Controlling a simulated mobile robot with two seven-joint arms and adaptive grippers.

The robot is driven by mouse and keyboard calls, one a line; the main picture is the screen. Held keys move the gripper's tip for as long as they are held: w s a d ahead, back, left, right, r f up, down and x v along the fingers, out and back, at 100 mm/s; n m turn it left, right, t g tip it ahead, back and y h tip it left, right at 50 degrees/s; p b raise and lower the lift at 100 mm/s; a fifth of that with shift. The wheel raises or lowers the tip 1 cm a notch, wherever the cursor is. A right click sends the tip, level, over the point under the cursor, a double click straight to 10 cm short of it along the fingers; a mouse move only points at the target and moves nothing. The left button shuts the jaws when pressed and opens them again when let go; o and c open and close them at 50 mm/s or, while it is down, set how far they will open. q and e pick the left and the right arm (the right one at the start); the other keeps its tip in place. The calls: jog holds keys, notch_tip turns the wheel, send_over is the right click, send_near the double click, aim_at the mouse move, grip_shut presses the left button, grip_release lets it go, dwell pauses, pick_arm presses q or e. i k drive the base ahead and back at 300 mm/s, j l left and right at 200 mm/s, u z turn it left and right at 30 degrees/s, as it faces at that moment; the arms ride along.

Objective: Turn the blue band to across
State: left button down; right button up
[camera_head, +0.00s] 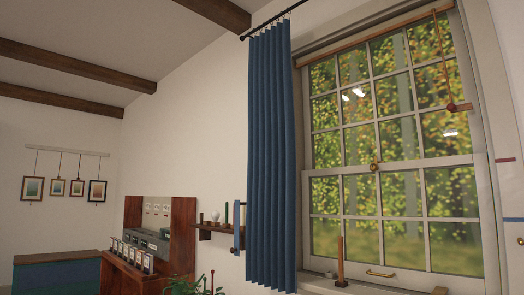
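No gripper of mine is in view. A narrow blue strip (238,240) hangs upright at the right end of a small wall shelf (213,235), just left of the blue curtain. A thin blue stripe (512,219) runs across the pale surface at the far right edge, cut off by the frame. I cannot tell which of these, if either, is the blue band. Both are small in the picture.
A long blue curtain (270,160) hangs left of a tall sash window (372,168). A wooden stick (340,258) stands on the sill. A reddish-brown cabinet (183,235) and a green plant (190,287) are lower left. Framed pictures (97,191) hang on the far-left wall.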

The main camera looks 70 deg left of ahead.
aim_at(237, 202)
jog(key=u, duration=1.95)
jog(key=i+j+z, duration=0.1)
jog(key=i+j, duration=0.25)
jog(key=i+j+z, duration=0.1)
jog(key=i+j, duration=0.2)
jog(key=j, duration=0.2)
jog(key=i+j+z, duration=0.1)
jog(key=i+j, duration=0.2)
jog(key=j, duration=0.15)
